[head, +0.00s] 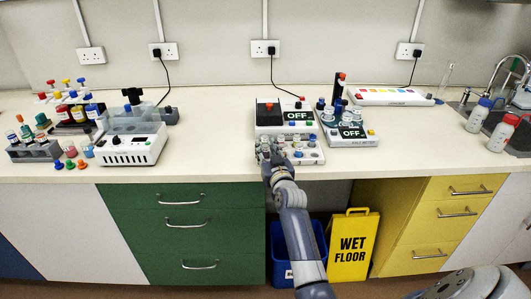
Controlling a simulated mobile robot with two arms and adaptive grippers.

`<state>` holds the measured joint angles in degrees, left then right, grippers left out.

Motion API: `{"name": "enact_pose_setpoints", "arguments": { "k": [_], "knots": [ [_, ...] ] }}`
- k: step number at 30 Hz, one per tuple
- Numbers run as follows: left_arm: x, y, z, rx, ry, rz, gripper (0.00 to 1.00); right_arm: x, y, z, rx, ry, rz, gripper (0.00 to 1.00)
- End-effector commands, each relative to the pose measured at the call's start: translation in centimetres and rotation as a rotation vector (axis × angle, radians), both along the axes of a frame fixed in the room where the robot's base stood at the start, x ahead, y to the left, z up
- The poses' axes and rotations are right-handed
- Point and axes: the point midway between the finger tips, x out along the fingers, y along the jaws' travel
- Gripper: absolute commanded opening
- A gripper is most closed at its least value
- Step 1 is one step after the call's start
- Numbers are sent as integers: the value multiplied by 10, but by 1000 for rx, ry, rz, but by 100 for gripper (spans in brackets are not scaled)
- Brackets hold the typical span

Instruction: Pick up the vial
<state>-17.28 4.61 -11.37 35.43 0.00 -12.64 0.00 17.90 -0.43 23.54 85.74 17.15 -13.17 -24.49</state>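Small vials with coloured caps stand in a grey rack (36,152) at the left end of the bench; I cannot tell which one the task means. A low white block (306,157) with several small coloured-topped pieces sits at the front middle of the bench. My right gripper (267,150) is at the left end of this block, low over the bench's front edge. The gripper hides that end of the block. Its fingers are too small and cluttered to show whether they are open or hold anything. My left gripper is not in view.
A white device (132,150) stands left of centre. Two devices with OFF displays (299,115) (353,132) stand behind and right of my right gripper. Bottles (478,116) and a sink tap (513,69) are at the right. The front bench between the white device and my gripper is clear.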

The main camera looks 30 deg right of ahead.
Motion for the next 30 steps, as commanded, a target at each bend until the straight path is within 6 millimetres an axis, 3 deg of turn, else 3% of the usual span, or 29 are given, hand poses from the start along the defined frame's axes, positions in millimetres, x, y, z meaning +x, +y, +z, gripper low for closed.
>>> {"name": "enact_pose_setpoints", "arguments": {
  "k": [5,13,14,17,18,30],
  "knots": [
    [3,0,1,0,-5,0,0,14,-5,1,-2,-2,-1,30],
    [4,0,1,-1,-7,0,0,16,-6,0,-2,0,0,30],
    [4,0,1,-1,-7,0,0,16,-6,0,-2,0,0,28],
    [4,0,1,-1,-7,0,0,16,-6,0,-1,-1,0,6],
    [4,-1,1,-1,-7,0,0,16,-6,0,-1,-1,0,3],
    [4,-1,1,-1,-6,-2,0,16,-6,3,-2,-2,0,3]
  ]
}}
